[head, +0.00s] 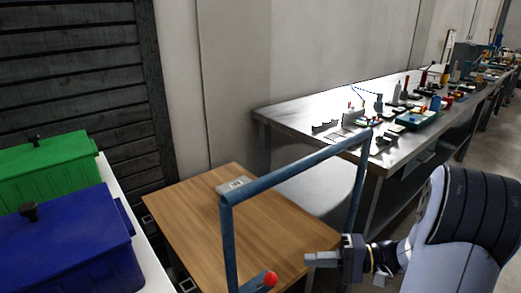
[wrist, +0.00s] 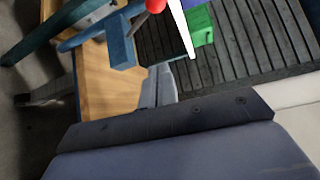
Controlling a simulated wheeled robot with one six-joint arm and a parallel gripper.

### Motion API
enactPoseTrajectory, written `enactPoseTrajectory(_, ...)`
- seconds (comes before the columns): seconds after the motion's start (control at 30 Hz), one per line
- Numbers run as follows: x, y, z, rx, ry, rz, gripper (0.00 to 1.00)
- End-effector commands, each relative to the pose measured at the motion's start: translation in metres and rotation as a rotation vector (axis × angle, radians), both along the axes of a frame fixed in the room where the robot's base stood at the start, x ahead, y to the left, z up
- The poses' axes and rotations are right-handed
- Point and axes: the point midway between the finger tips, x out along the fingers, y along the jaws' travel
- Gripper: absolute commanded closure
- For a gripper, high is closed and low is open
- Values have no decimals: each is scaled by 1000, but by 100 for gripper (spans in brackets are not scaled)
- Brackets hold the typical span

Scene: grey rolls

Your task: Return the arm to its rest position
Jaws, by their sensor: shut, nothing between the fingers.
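My gripper (head: 307,259) is at the lower right of the head view, at the end of my grey and black arm. Its fingers are shut with nothing between them and point left. In the picture it lies over the right edge of the wooden tabletop (head: 190,220), below the blue rail (head: 300,160). The wrist view is tilted and shows what looks like the gripper's grey fingers (wrist: 158,92) beyond a large dark body part.
A blue metal frame with a red knob (head: 271,279) stands close to my gripper. A small grey metal piece (head: 233,185) lies on the wooden top. Green (head: 45,170) and blue (head: 65,245) lidded boxes stand left. A cluttered steel bench (head: 290,113) stands behind.

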Motion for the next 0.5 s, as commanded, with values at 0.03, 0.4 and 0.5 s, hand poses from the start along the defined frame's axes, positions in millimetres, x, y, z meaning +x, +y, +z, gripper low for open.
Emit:
enactPoseTrajectory(0.03,0,4,1,-1,-1,2,100)
enactPoseTrajectory(0.4,11,59,19,-5,12,5,100)
enactPoseTrajectory(0.5,17,66,20,-23,46,5,100)
